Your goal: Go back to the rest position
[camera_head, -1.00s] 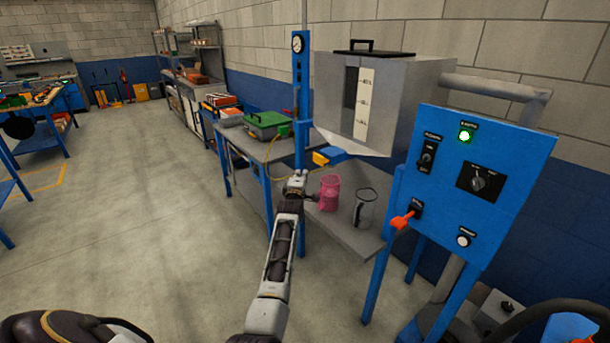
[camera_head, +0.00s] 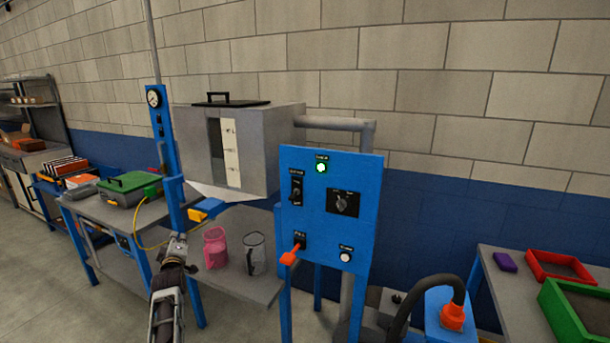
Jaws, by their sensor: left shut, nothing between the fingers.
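My left gripper (camera_head: 178,242) is at the left end of the grey shelf, in front of it. It is shut with nothing between its fingers. My left arm comes up from the bottom edge. A pink jug (camera_head: 215,247) stands on the shelf just right of the gripper, apart from it. A clear jug (camera_head: 255,254) with a dark handle stands further right. My right gripper is not in view.
The grey hopper (camera_head: 262,150) with a yellow-tipped lever (camera_head: 207,209) is above the shelf. The blue control panel (camera_head: 330,208) has a lit green lamp and an orange lever (camera_head: 292,254). A table (camera_head: 508,296) with red and green trays is at right.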

